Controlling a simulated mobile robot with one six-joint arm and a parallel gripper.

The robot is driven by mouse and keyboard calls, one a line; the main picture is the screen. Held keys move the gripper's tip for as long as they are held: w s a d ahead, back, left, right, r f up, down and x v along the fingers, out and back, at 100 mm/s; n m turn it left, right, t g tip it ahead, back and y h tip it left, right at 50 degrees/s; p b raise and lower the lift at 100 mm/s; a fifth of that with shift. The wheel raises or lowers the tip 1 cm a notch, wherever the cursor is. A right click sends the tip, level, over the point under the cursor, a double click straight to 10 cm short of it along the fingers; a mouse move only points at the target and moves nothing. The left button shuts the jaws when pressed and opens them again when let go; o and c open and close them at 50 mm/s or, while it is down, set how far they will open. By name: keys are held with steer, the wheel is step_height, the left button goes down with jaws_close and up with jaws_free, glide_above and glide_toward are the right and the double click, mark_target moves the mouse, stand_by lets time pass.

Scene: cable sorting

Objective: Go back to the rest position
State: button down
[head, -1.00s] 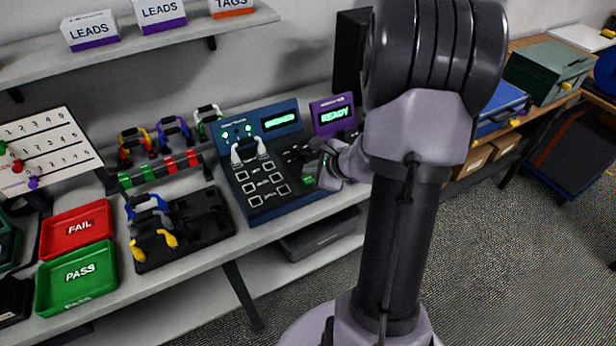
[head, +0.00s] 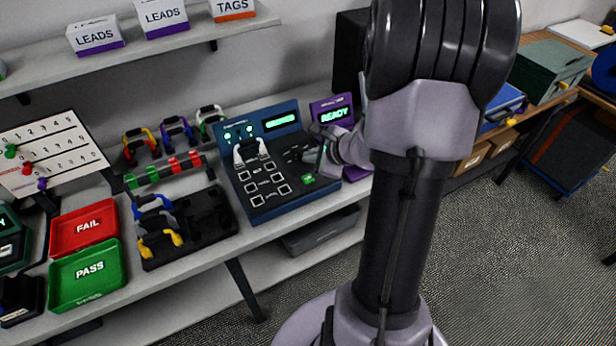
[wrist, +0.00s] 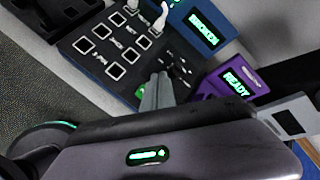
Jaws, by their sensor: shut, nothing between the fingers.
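My gripper (head: 325,160) is shut and empty in the head view. It is over the right side of the blue tester (head: 264,197), partly hidden behind my own arm. In the wrist view my closed fingers (wrist: 157,92) point at the tester's right side, near its green button. A gap between fingers and panel is hard to judge. The tester's screen is lit and a white lead (head: 250,149) stands plugged into its upper sockets. The purple unit (head: 333,112) beside it shows READY, and it also shows in the wrist view (wrist: 237,78).
A black tray (head: 207,221) with blue and yellow leads lies left of the tester. Red FAIL (head: 84,243) and green PASS (head: 110,292) trays sit further left. A rack (head: 168,172) holds several leads behind. A shelf (head: 150,50) overhangs the back.

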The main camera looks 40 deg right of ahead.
stand_by(0.3)
steer(key=s+a+r+n+g+y+b, duration=0.15)
steer(key=a+r+n, duration=0.25)
steer(key=a, duration=0.4)
steer(key=a+r+n+y, duration=0.2)
steer(key=a+r+n, duration=0.25)
steer(key=a, duration=0.45)
steer(key=s+a+r+n+y, duration=0.1)
steer(key=a+r+n, duration=0.2)
steer(key=a+n, duration=0.35)
steer(key=s+a+r+n+g+h, duration=0.1)
steer(key=s+a+n, duration=0.2)
steer(key=s, duration=0.4)
steer(key=s+a+r+n+g+h+b, duration=0.1)
steer(key=s+a+n, duration=0.3)
steer(key=s, duration=0.3)
steer(key=shift+r+n, duration=0.15)
steer(key=shift+n, duration=0.35)
